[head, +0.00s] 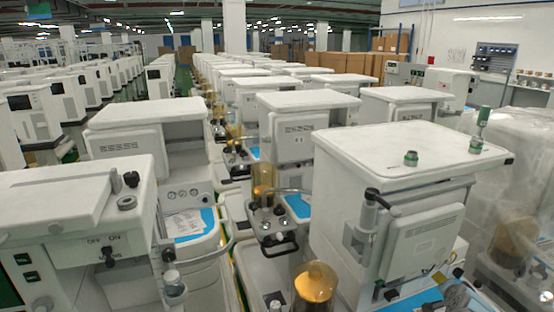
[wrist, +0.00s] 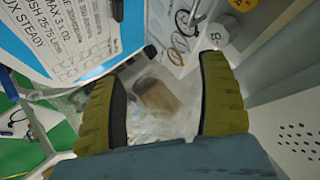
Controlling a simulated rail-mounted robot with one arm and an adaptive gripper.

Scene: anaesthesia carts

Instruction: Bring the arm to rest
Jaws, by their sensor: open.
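My gripper (wrist: 163,75) shows in the wrist view, with two thick yellow-green fingers standing well apart. Nothing is held between them. Through the gap I see a blurred, clear-plastic-wrapped shape with a brown part (wrist: 155,95), apart from the fingers as far as I can tell. The arm and gripper do not show in the head view.
Another cart (head: 70,195) is at the near left. Rows of carts fill the hall. In the wrist view, a printed blue-edged label (wrist: 75,35) is close at upper left.

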